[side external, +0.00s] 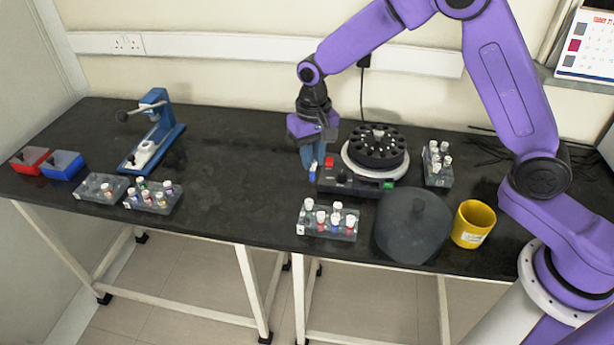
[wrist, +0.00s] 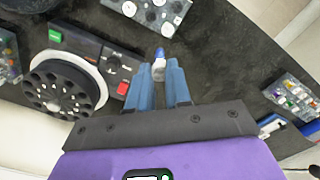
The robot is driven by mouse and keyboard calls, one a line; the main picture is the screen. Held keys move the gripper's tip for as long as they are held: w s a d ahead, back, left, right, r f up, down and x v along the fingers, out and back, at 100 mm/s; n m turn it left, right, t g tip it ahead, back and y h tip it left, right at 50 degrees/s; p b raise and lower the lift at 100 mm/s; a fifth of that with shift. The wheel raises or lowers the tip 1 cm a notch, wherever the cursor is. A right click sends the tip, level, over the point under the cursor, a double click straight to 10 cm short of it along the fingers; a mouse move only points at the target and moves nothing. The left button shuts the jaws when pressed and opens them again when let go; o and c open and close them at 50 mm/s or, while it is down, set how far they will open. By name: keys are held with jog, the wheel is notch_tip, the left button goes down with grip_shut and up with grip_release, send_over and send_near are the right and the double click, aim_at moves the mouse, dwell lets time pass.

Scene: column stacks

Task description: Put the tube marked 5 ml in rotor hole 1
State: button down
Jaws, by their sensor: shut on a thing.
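My gripper (side external: 312,170) is shut on a small tube and holds it in the air just left of the centrifuge. In the wrist view the tube (wrist: 159,66) shows between the blue fingertips (wrist: 161,84), with a white body part and a blue end. Its marking cannot be read. The black rotor (side external: 377,146) with a ring of holes sits on the centrifuge (side external: 345,182), its lid off. The rotor also shows at the left of the wrist view (wrist: 62,86). Hole numbers are too small to read.
A tube rack (side external: 327,220) stands in front of the centrifuge, another (side external: 437,163) to its right. The dark lid (side external: 412,225) and yellow mug (side external: 473,224) stand front right. More racks (side external: 151,196), a blue press (side external: 152,132) and bins (side external: 62,165) stand left. The middle-left bench is clear.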

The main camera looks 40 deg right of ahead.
jog(key=w+d+f+m, duration=0.1)
jog(key=w+d, duration=0.3)
jog(key=d, duration=0.6)
jog(key=w+d+m, duration=0.3)
jog(key=w+d, duration=0.1)
jog(key=d, duration=0.6)
jog(key=shift+w+d+f+m, duration=0.3)
jog(key=shift+w+f+m, duration=0.05)
jog(key=shift+f+m, duration=0.05)
jog(key=shift+f, duration=1.95)
dwell(0.8)
jog(key=c, duration=0.7)
grip_release()
jog(key=shift+o, duration=0.2)
jog(key=shift+r, duration=0.1)
jog(key=shift+r, duration=2.95)
